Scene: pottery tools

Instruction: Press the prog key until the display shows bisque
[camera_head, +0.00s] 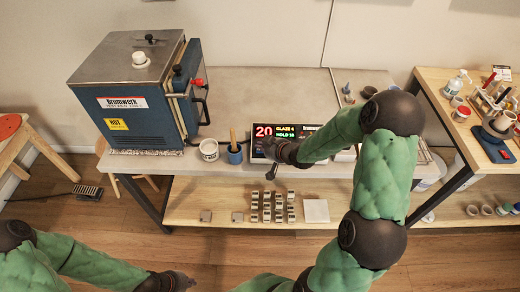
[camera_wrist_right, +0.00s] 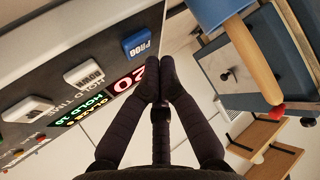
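The controller box shows in the head view behind my right gripper. Its display (camera_head: 276,131) reads 20, a glaze line in yellow and HOLD 10 in green; the display also shows in the right wrist view (camera_wrist_right: 110,98). The blue PROG key (camera_wrist_right: 137,42) is beside the fingertips in the right wrist view, apart from them in the picture; contact cannot be seen. My right gripper (camera_wrist_right: 160,85) has its fingertips together with nothing between them. In the head view it (camera_head: 271,172) covers part of the panel. My left gripper (camera_head: 188,281) is low at the bottom edge, fingers unclear.
White keys (camera_wrist_right: 84,75) sit beside PROG on the panel. A blue kiln (camera_head: 130,105) marked HOT stands at the left. A white jar (camera_head: 209,149) and a blue cup with a wooden-handled tool (camera_head: 235,153) stand left of the controller. Small blocks (camera_head: 279,207) lie on the lower shelf.

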